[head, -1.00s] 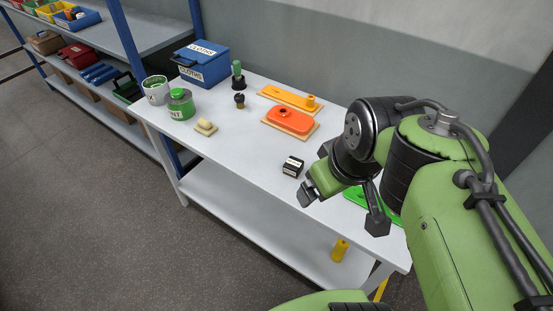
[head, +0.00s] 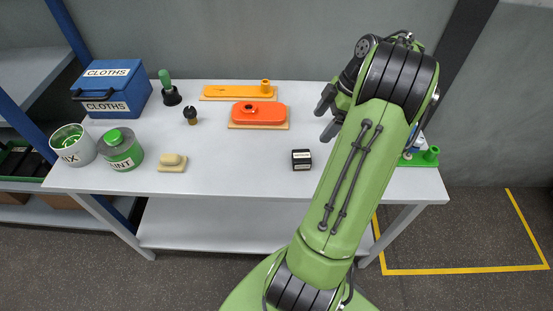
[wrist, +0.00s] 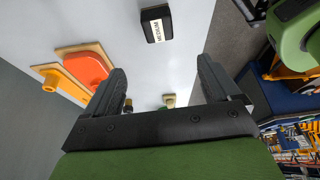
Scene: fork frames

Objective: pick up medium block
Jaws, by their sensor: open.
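The medium block is a small black block (head: 301,160) with white labels, standing on the white table near its front edge, right of the middle. In the wrist view the block (wrist: 156,24) shows the word MEDIUM on its label and lies beyond the fingers.
An orange-red piece (head: 262,113) and a yellow-orange piece (head: 225,92) lie on boards at the back. A blue CLOTHS box (head: 125,92), paint tins (head: 121,152) and small tools stand at the left. A green piece (head: 423,157) is partly behind my arm. The front middle is clear.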

